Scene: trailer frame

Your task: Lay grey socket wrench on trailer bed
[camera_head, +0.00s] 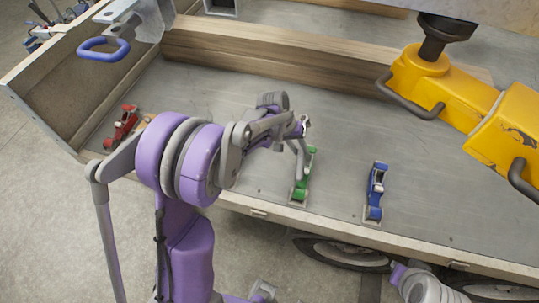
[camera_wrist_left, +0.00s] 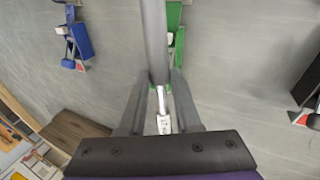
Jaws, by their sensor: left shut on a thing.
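My left gripper (camera_wrist_left: 160,105) is shut on the grey socket wrench (camera_wrist_left: 153,40), whose dark grey bar runs up the middle of the left wrist view. A silver part of it shows between the fingers. In the head view my left gripper (camera_head: 304,128) is above the near part of the trailer bed (camera_head: 345,140), small and partly hidden by my arm. A grey bar (camera_head: 300,160) there seems to be the wrench, over or beside a green item (camera_head: 305,178). I cannot tell whether it touches the bed.
A blue item (camera_head: 375,190) and a red item (camera_head: 122,127) lie on the bed. A yellow machine (camera_head: 420,78) with grey handles hangs over its right side. Wooden beams (camera_head: 270,62) lie along the back. The bed between the green and blue items is clear.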

